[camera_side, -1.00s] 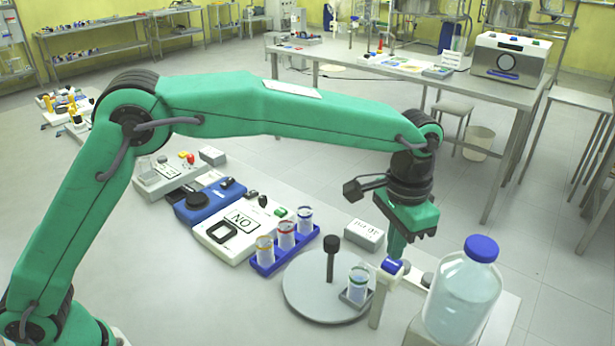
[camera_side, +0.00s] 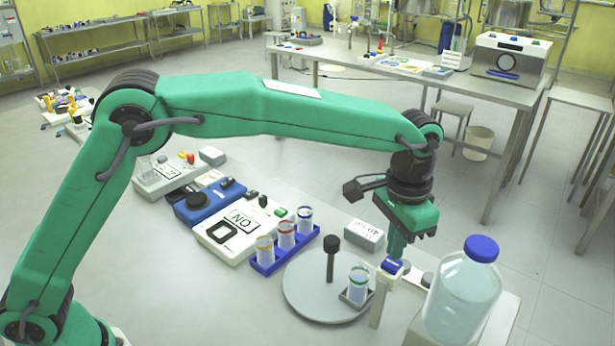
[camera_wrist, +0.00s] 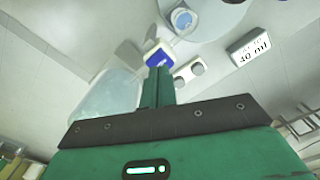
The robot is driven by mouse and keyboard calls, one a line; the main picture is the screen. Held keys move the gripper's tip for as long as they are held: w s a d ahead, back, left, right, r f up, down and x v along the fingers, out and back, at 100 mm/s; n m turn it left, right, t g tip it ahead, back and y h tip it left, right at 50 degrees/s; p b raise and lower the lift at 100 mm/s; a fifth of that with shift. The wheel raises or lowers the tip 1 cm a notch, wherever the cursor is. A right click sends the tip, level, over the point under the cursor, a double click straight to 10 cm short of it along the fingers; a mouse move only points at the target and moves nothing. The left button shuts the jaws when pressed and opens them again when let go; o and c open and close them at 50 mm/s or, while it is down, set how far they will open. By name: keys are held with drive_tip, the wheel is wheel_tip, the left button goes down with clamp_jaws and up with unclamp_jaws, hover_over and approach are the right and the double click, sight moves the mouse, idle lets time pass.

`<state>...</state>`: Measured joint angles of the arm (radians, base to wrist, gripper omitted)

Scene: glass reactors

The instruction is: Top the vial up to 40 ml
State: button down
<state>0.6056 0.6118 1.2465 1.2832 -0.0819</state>
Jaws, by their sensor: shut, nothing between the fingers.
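The glass vial (camera_side: 357,284) stands upright in a small holder on a round grey plate; its exact liquid level is too small to read. In the wrist view the vial (camera_wrist: 182,20) is seen from above at the top. A large clear bottle (camera_side: 464,300) with a blue cap and pale liquid stands at the right. Between bottle and vial is a white fitting with a blue-topped part (camera_side: 392,265). My gripper (camera_side: 394,254) points down, shut and empty, with its tips at this blue part. In the wrist view the closed fingers (camera_wrist: 158,88) reach the blue part (camera_wrist: 158,58); contact is unclear.
A grey block (camera_side: 363,235), marked 40 ml in the wrist view (camera_wrist: 249,48), stands behind the plate. A dark-topped post (camera_side: 331,258) rises from the plate. A blue rack (camera_side: 284,252) with three vials and several devices lies to the left.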

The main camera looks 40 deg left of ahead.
drive_tip(key=shift+f, duration=0.3)
drive_tip(key=shift+f, duration=0.8)
idle(0.3)
drive_tip(key=shift+r, duration=1.05)
drive_tip(key=shift+r, duration=2.5)
